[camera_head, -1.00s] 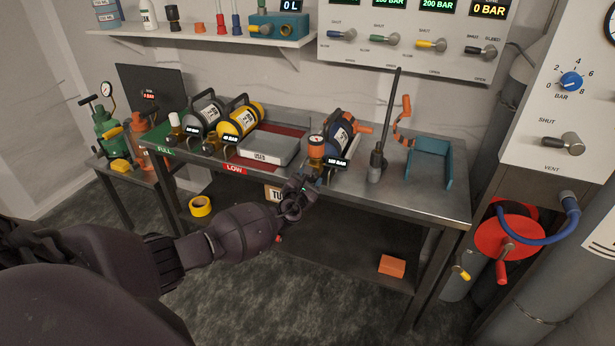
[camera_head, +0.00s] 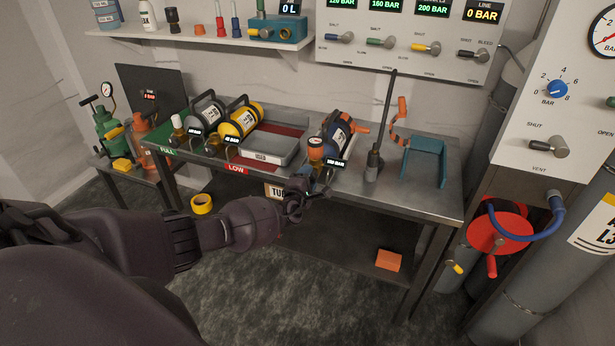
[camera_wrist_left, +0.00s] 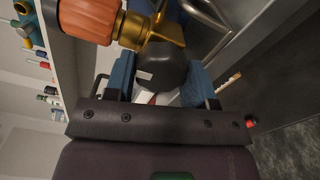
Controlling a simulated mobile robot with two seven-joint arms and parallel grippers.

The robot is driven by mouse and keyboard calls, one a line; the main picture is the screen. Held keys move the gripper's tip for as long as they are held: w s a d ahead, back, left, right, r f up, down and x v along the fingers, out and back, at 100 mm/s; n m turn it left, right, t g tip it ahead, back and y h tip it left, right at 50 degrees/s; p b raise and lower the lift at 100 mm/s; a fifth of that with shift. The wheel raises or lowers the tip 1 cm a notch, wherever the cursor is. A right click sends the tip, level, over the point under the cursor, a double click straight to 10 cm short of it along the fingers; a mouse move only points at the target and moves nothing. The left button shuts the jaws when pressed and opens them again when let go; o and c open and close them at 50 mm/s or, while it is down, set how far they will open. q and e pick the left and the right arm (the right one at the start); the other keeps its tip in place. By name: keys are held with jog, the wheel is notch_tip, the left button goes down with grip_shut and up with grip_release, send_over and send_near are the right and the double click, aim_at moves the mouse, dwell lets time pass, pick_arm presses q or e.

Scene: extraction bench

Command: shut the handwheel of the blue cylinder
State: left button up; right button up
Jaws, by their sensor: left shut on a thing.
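The blue cylinder (camera_head: 337,131) lies on the bench with a dark carry handle and a white label. At its near end are an orange-and-brass fitting (camera_head: 315,152) with a gauge and a small display. My left gripper (camera_head: 312,186) is at this near end, just below the fitting, at the bench's front edge. In the left wrist view, its blue fingers are shut on a black rounded handwheel (camera_wrist_left: 161,66) beside the brass valve body (camera_wrist_left: 140,30). An orange part (camera_wrist_left: 88,18) is close above. In the head view, my gripper largely hides the handwheel. My right gripper is not in view.
Yellow (camera_head: 240,120) and grey (camera_head: 205,112) cylinders lie to the left, beside a grey tray (camera_head: 270,148). A dark upright lever (camera_head: 376,150) and a teal bracket (camera_head: 425,162) stand to the right. An orange block (camera_head: 388,260) is on the lower shelf.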

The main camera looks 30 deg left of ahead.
pick_arm(q)
jog(key=shift+m, duration=0.4)
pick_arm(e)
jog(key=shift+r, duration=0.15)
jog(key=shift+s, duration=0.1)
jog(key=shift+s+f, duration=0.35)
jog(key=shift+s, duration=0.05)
pick_arm(q)
jog(key=o, duration=0.9)
jog(key=shift+o, duration=0.2)
jog(key=p+v, duration=0.3)
jog(key=v, duration=0.7)
jog(key=shift+s, duration=0.35)
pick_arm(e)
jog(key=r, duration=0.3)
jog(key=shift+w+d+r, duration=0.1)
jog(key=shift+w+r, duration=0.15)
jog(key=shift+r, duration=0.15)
pick_arm(q)
jog(key=shift+d, duration=0.15)
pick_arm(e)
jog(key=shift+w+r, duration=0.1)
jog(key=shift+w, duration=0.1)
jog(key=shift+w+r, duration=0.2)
